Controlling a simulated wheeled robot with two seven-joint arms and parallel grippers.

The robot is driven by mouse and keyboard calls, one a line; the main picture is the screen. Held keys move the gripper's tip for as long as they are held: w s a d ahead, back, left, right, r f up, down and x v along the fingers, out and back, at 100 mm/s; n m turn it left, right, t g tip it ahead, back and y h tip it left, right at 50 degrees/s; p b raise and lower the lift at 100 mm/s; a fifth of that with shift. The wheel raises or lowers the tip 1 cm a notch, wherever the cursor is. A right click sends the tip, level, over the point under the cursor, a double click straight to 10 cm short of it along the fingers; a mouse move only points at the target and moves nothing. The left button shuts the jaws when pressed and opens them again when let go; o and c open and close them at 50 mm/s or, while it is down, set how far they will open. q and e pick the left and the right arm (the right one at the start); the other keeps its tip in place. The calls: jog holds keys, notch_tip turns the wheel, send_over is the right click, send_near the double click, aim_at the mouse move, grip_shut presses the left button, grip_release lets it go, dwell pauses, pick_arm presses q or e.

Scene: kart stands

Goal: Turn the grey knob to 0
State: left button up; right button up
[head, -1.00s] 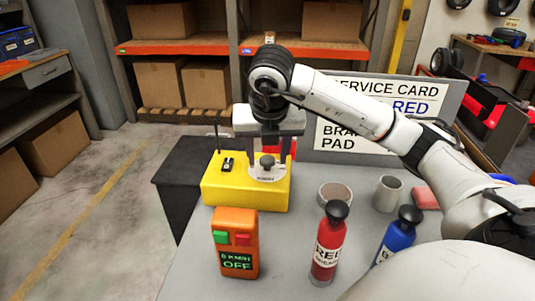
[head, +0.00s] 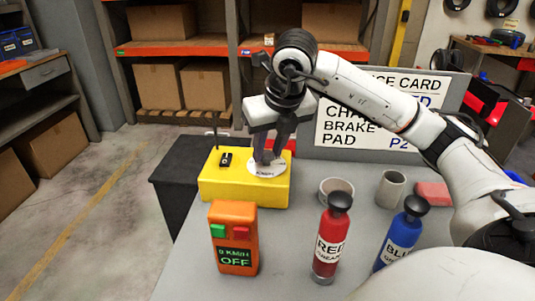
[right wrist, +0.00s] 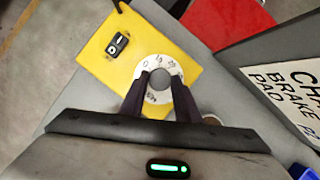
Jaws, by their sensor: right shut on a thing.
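The grey knob (right wrist: 159,79) sits on a white round dial (right wrist: 168,66) on top of the yellow box (right wrist: 110,72). My right gripper (right wrist: 159,86) is shut on the knob, with one dark finger on each side of it. In the head view the right gripper (head: 268,158) reaches down onto the yellow box (head: 225,188) and its fingers hide most of the knob. A 0 shows at the dial's upper left in the right wrist view; the other marks are small, and the knob's pointer cannot be made out. My left gripper is not in view.
A black switch (head: 226,159) and a thin antenna are on the box's left part. An orange remote (head: 235,238) reading OFF, a red bottle (head: 329,240) and a blue bottle (head: 402,236) stand in front. A service card board (head: 385,115) stands behind, right.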

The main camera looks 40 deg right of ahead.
jog(key=shift+d+f+n, duration=0.1)
jog(key=shift+d+n, duration=0.05)
jog(key=shift+n, duration=0.35)
jog(key=shift+n+y+b, duration=0.45)
jog(key=shift+n+y, duration=0.15)
jog(key=shift+n, duration=0.3)
jog(key=n+y, duration=0.1)
jog(key=n, duration=0.1)
jog(key=shift+d+n, duration=0.2)
jog(key=shift+n, duration=0.2)
jog(key=n, duration=0.2)
jog(key=n+y+p, duration=0.1)
jog(key=shift+d+r+n+y, duration=0.2)
jog(key=shift+n+y, duration=0.1)
jog(key=shift+n, duration=0.1)
pick_arm(q)
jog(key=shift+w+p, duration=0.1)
jog(key=shift+p, duration=0.2)
pick_arm(e)
jog(key=shift+n+g+y, duration=0.3)
jog(key=shift+n+g, duration=0.1)
jog(key=shift+n, duration=0.6)
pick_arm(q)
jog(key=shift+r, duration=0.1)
pick_arm(e)
jog(key=o, duration=1)
